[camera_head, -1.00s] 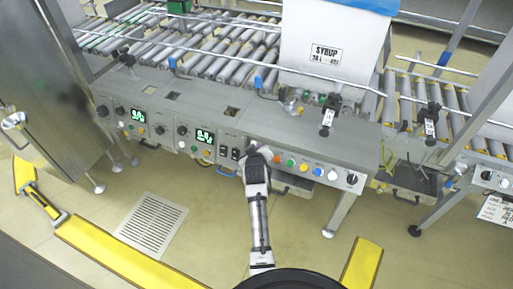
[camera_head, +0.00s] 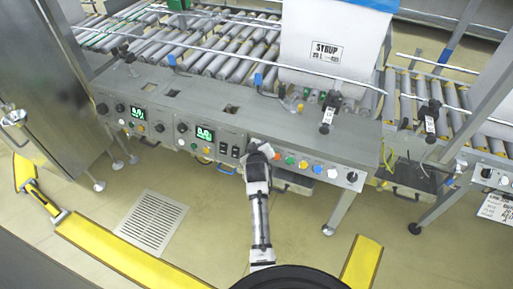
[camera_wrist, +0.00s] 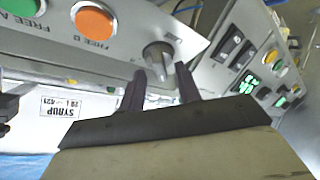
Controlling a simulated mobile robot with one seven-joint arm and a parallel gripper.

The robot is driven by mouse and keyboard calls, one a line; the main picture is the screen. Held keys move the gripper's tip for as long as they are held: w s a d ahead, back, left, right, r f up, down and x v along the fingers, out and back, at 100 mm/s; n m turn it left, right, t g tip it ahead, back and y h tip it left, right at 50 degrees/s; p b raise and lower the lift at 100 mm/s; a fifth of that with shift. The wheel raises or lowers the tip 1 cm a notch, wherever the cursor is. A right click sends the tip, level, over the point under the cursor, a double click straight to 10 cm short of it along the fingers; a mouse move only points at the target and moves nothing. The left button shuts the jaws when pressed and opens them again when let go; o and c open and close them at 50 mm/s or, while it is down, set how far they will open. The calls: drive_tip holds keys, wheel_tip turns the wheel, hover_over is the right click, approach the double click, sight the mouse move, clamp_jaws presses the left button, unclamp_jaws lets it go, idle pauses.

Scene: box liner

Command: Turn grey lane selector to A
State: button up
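The grey lane selector (camera_wrist: 158,58) is a knob with a raised grip on the grey panel, beside an orange button (camera_wrist: 95,20) in the wrist view. My gripper (camera_wrist: 161,84) is open, with one dark finger on each side of the knob's near end. I cannot tell whether either finger touches it. No letter by the knob is readable, so its setting is unclear. In the head view my gripper (camera_head: 258,150) is at the panel front, left of the coloured buttons, and hides the selector.
A row of coloured buttons (camera_head: 304,165) runs right of my gripper, ending in a black knob (camera_head: 352,177). Black rocker switches (camera_head: 229,150) and green displays (camera_head: 205,134) lie to the left. Roller conveyors (camera_head: 225,50) and a white SYRUP-labelled liner (camera_head: 325,75) are behind.

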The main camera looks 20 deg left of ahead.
drive_tip(key=shift+a, duration=0.1)
drive_tip(key=b+v, duration=0.1)
drive_tip(key=v, duration=1.2)
drive_tip(key=shift+s+r, duration=0.25)
drive_tip(key=shift+s, duration=0.05)
